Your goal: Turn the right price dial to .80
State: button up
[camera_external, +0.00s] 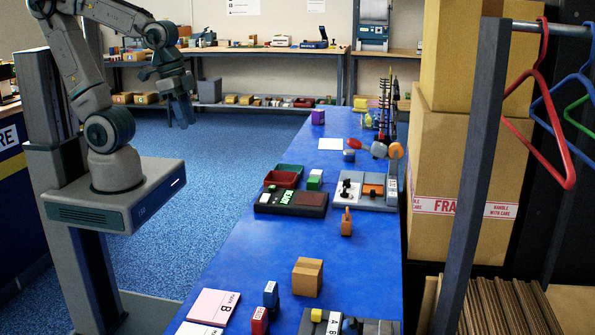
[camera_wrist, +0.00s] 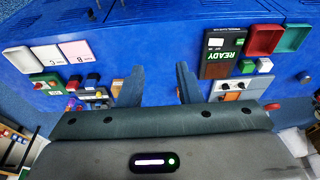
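A grey unit (camera_external: 377,206) with a white panel holding a black knob and an orange panel stands on the blue table. In the wrist view the unit (camera_wrist: 240,92) shows two small dark knobs beside orange, at the right. I cannot read any price marks or tell which knob is the right price dial. My gripper (camera_external: 182,113) hangs over the floor left of the table in the external view, well away from the unit. In the wrist view my gripper (camera_wrist: 160,82) has its fingers wide apart with nothing between them.
A black READY device (camera_external: 291,200) stands left of the unit, with red (camera_external: 282,178) and green (camera_external: 291,168) trays behind it. Orange and red discs on arms rise behind the unit. A brown box (camera_external: 307,277) and lettered cards (camera_external: 213,306) lie nearer. Tall cartons (camera_external: 440,165) stand at the right.

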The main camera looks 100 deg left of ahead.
jog(key=w+a+r+n, duration=0.1)
jog(key=w+a+n, duration=0.25)
jog(key=w, duration=0.65)
jog(key=n+g+y+b, duration=0.3)
jog(key=n+y, duration=0.2)
jog(key=n, duration=1)
send_over(345, 189)
jog(key=d, duration=0.6)
notch_tip(345, 189, down, 15)
jog(key=shift+m+h, duration=0.25)
jog(key=shift+h, duration=0.05)
jog(key=x, duration=0.4)
jog(key=p+x, duration=0.1)
jog(key=x, duration=0.8)
jog(key=shift+a+f+p, duration=0.1)
jog(key=shift+a+p, duration=0.3)
grip_shut()
